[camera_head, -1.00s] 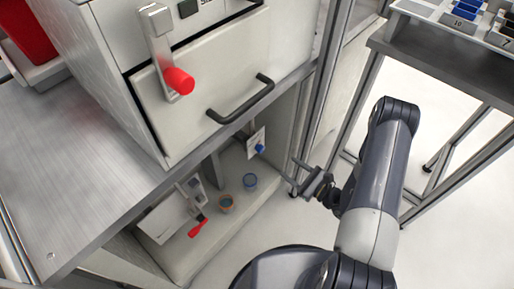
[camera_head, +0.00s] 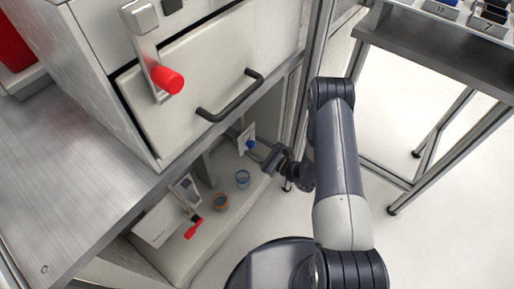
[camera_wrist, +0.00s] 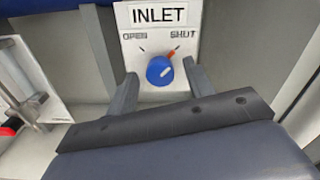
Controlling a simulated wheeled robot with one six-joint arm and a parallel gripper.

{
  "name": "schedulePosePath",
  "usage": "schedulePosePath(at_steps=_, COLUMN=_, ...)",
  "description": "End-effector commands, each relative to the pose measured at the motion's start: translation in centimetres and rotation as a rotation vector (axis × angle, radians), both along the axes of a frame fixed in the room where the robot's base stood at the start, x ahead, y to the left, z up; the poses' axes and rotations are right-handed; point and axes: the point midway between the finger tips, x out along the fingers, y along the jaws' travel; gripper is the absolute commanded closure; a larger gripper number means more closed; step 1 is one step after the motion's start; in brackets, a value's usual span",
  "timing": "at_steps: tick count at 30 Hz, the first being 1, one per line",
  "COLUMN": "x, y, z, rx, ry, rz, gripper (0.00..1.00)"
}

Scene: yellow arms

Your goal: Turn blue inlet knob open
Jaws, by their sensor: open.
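The blue inlet knob (camera_wrist: 159,71) sits on a white panel (camera_wrist: 133,45) labelled INLET, with OPEN marked at the left and SHUT at the right. Its white line tilts slightly, and a red-orange mark (camera_wrist: 171,53) shows at its upper right, on the SHUT side. In the head view the knob (camera_head: 251,145) is low under the drawer. My gripper (camera_wrist: 160,88) is open, one finger at each side of the knob's lower part in the wrist picture. I cannot tell if the fingers touch it. In the head view my gripper (camera_head: 262,152) is close to the knob.
A red-handled lever (camera_head: 194,228) is at the left. A drawer with a black handle (camera_head: 229,97) hangs above. A metal table frame (camera_head: 402,189) stands at the right.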

Motion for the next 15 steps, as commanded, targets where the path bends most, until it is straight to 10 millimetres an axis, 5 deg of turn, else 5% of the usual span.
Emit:
schedulePosePath(at_steps=3, x=-0.01, y=-0.02, z=0.01, rx=0.0, ry=0.0, rz=0.0, gripper=0.5)
schedulePosePath(at_steps=15, x=-0.03, y=-0.04, z=0.0, rx=0.0, ry=0.0, rz=0.0, gripper=0.83)
